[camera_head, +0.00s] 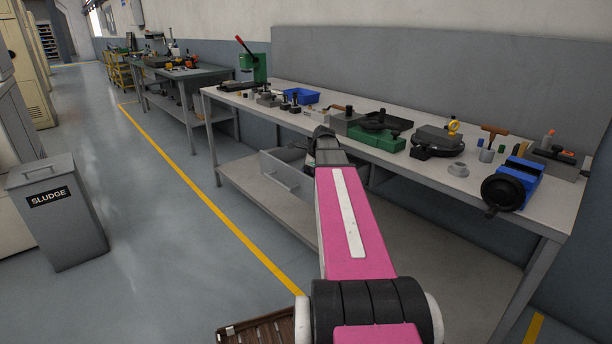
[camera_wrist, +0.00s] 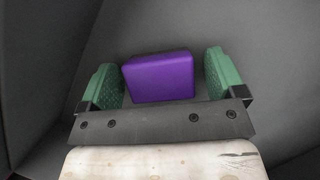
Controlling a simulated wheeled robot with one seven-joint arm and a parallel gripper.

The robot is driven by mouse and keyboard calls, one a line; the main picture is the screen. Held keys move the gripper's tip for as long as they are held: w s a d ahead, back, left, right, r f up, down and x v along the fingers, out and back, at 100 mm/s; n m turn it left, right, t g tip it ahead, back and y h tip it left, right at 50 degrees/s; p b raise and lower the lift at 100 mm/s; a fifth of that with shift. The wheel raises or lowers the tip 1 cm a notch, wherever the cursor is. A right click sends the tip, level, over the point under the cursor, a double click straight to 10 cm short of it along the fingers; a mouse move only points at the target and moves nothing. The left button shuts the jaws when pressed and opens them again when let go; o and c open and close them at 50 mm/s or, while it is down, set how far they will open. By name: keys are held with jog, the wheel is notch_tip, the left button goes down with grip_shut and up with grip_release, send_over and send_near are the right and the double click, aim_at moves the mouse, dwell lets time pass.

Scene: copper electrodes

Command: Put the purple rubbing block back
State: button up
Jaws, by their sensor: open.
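The purple rubbing block (camera_wrist: 160,77) lies on a dark grey surface in the wrist view, between the two green fingers of my gripper (camera_wrist: 164,78). The fingers are open. The left finger is close to the block's left side, and a gap shows on the right. I cannot tell whether the left finger touches it. In the head view my pink arm reaches to an open grey drawer (camera_head: 287,178) under the workbench (camera_head: 435,177). The block is not visible in the head view, and the gripper end is mostly hidden there.
The bench top carries a blue tray (camera_head: 302,96), a green press (camera_head: 254,68), a green-based tool (camera_head: 378,136) and a blue vise (camera_head: 518,181). A lower shelf (camera_head: 240,176) runs under the bench. A sludge bin (camera_head: 57,215) stands at left. The floor between is clear.

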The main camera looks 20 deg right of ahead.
jog(key=shift+r, duration=0.1)
jog(key=v, duration=1.2)
jog(key=shift+a+r, duration=0.1)
dwell(0.8)
